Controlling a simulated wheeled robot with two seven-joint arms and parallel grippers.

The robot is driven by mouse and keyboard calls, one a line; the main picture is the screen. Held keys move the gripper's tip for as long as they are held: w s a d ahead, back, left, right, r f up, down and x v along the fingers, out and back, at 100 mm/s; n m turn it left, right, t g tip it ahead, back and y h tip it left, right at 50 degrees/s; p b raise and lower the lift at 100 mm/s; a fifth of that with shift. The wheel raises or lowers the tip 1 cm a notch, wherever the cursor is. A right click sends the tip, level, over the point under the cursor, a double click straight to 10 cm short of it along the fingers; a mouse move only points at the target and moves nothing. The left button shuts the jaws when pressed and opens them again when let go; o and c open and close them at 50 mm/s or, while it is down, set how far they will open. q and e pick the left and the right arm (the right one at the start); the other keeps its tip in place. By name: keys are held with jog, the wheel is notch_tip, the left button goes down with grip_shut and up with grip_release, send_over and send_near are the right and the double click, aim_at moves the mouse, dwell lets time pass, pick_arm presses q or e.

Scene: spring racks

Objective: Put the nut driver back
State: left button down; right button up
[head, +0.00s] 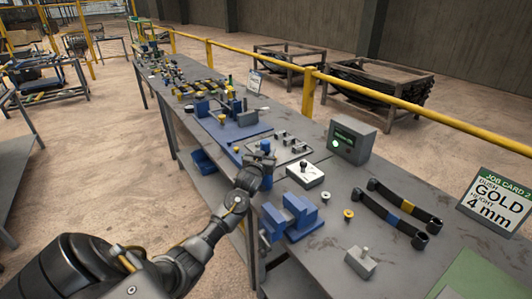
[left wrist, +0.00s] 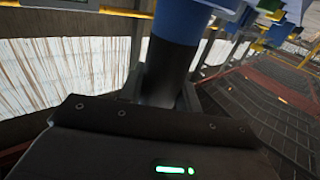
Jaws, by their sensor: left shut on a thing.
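My left gripper (head: 262,160) is over the left edge of the grey workbench, past the near corner of a blue mat. It is shut on what looks like the nut driver, whose blue part (head: 267,181) shows just below the fingers. In the left wrist view, the nut driver (left wrist: 177,45) is a thick blue cylinder with a dark lower part, standing up beyond the dark gripper body. The fingers hide part of it, and its tip cannot be made out. I cannot pick out its holder. My right gripper is not in view.
A blue vise (head: 301,217) stands close in front of the gripper, and a white block with a black knob (head: 306,176) to its right. A grey box with a green light (head: 350,142), banded black links (head: 404,206) and a job card (head: 495,202) lie further right.

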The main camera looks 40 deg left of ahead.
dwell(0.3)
pick_arm(q)
jog(key=c, duration=1.4)
grip_release()
jog(key=shift+f, duration=0.25)
jog(key=shift+c, duration=0.2)
jog(key=o, duration=0.4)
jog(key=shift+o, duration=0.2)
jog(key=shift+s+r, duration=0.1)
jog(key=b+v, duration=0.2)
jog(key=v, duration=1)
